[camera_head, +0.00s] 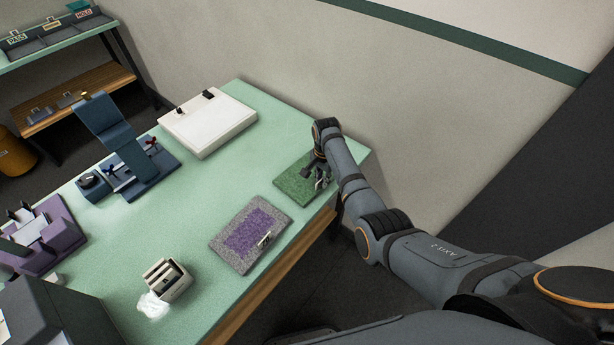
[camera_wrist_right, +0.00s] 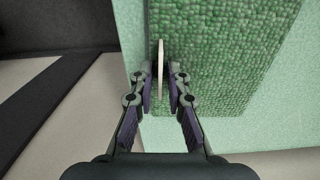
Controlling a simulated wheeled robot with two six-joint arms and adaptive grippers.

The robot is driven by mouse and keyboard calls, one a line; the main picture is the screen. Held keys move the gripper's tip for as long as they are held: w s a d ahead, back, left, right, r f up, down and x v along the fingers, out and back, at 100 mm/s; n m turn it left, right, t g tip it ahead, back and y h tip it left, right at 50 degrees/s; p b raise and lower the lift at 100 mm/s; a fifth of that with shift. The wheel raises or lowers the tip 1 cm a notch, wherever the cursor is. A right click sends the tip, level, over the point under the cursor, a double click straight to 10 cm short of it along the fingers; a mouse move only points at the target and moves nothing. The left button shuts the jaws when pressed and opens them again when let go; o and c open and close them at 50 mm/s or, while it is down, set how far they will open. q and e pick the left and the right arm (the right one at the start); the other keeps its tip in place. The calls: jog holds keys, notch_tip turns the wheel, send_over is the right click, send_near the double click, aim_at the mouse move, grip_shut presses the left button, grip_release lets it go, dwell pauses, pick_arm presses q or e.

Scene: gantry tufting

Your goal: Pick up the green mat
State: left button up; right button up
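The green mat (camera_head: 293,187) lies on the pale green table near its right corner. Its textured green surface (camera_wrist_right: 225,45) fills much of the right wrist view. A thin pale upright tab (camera_wrist_right: 161,62) stands at the mat's edge. My right gripper (camera_head: 321,180) is at the mat. In the right wrist view, its two fingers (camera_wrist_right: 160,88) are on either side of the tab, with a narrow gap seen on each side. The head view is too small to show the fingertips clearly. My left gripper is in neither view.
A grey mat with a purple centre (camera_head: 225,229) lies beside the green mat. A white box (camera_head: 215,126), a blue stand (camera_head: 112,130) and a small pale holder (camera_head: 167,274) are on the table (camera_head: 150,222). A wall rises behind the table.

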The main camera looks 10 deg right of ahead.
jog(key=shift+c, duration=0.4)
grip_shut()
jog(key=shift+r, duration=0.15)
